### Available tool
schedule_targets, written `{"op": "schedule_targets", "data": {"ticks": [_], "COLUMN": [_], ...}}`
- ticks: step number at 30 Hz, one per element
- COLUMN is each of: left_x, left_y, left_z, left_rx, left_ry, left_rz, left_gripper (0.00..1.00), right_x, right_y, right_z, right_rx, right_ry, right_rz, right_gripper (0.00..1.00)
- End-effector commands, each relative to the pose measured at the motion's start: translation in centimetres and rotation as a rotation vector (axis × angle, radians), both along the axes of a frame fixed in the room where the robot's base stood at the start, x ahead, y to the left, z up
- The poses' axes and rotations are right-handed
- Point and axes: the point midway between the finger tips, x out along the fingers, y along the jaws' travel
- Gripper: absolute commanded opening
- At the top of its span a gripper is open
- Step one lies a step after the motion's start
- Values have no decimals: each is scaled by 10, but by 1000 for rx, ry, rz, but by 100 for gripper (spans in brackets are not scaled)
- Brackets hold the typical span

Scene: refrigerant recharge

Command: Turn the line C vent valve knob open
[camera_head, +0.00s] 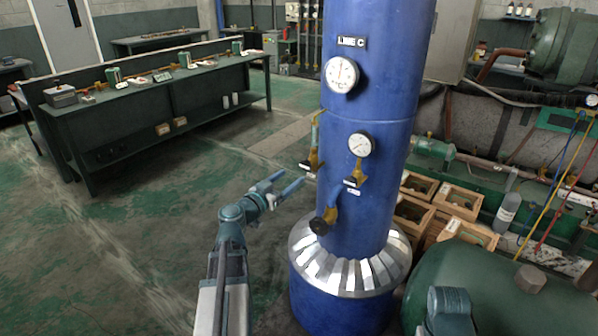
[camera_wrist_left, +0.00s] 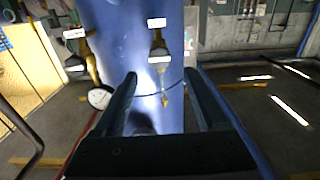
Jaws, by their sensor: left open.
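A tall blue column (camera_head: 365,200) with a "LINE C" label (camera_head: 352,42) stands in the middle of the head view, and it fills the centre of the left wrist view (camera_wrist_left: 120,35). It carries brass valves (camera_head: 313,157) (camera_head: 355,180) with small tags, and a black round knob (camera_head: 318,226) on a blue elbow lower down. The tags are too small to read, so I cannot tell which is the vent valve. My left gripper (camera_head: 289,190) is open and empty, left of the column and apart from the knobs. It also shows in the left wrist view (camera_wrist_left: 160,80). My right gripper does not show.
Two round gauges (camera_head: 341,74) (camera_head: 359,145) sit on the column, above the lower valves. A silver finned collar (camera_head: 340,275) rings its base. Wooden crates (camera_head: 458,200) and a green tank (camera_head: 490,285) stand at right. A long workbench (camera_head: 160,95) is back left, with clear floor before it.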

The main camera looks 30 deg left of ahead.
Motion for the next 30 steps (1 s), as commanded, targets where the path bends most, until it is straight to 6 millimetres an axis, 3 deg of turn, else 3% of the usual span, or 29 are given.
{"op": "schedule_targets", "data": {"ticks": [18, 30], "left_x": [74, 70], "left_y": [-5, -6], "left_z": [0, 0], "left_rx": [0, 0], "left_ry": [1, 0], "left_rz": [-2, 0], "left_gripper": [74, 4], "right_x": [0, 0], "right_y": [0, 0], "right_z": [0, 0], "right_rx": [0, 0], "right_ry": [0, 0], "right_rz": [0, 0], "right_gripper": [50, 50]}}
